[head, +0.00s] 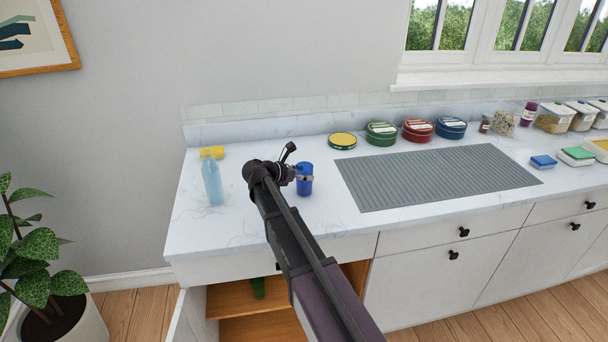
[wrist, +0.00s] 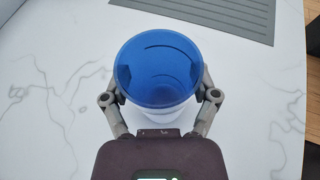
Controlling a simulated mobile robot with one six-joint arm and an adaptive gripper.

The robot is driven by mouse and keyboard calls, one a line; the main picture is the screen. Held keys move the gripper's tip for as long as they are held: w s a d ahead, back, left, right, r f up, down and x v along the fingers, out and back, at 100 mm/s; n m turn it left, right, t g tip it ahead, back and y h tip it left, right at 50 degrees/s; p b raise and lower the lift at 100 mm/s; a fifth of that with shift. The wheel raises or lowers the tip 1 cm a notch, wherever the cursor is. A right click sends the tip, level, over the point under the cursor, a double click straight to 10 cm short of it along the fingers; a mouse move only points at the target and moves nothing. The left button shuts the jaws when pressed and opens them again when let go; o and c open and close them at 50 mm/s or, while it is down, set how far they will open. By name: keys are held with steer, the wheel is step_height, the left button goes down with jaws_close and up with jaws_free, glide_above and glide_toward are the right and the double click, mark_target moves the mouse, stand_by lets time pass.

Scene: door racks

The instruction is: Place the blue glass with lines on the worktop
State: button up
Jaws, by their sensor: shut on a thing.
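The blue glass (head: 305,178) is upright at the worktop (head: 250,225), left of the grey ribbed mat. In the wrist view the blue glass (wrist: 158,70) shows its open rim, with dark lines on it and a paler lower part. My gripper (head: 300,177) is shut on the glass, with one finger on each side; it also shows in the wrist view (wrist: 160,92). I cannot tell whether the base of the glass touches the worktop.
Below, an open cabinet (head: 255,300) holds a green object (head: 258,288).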

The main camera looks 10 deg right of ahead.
steer(key=shift+f, duration=0.15)
steer(key=o, duration=1.1)
steer(key=shift+r, duration=0.2)
steer(key=shift+s+a+r, duration=0.1)
steer(key=p+v, duration=0.4)
steer(key=v, duration=0.7)
steer(key=shift+a+p, duration=0.3)
steer(key=shift+r, duration=0.1)
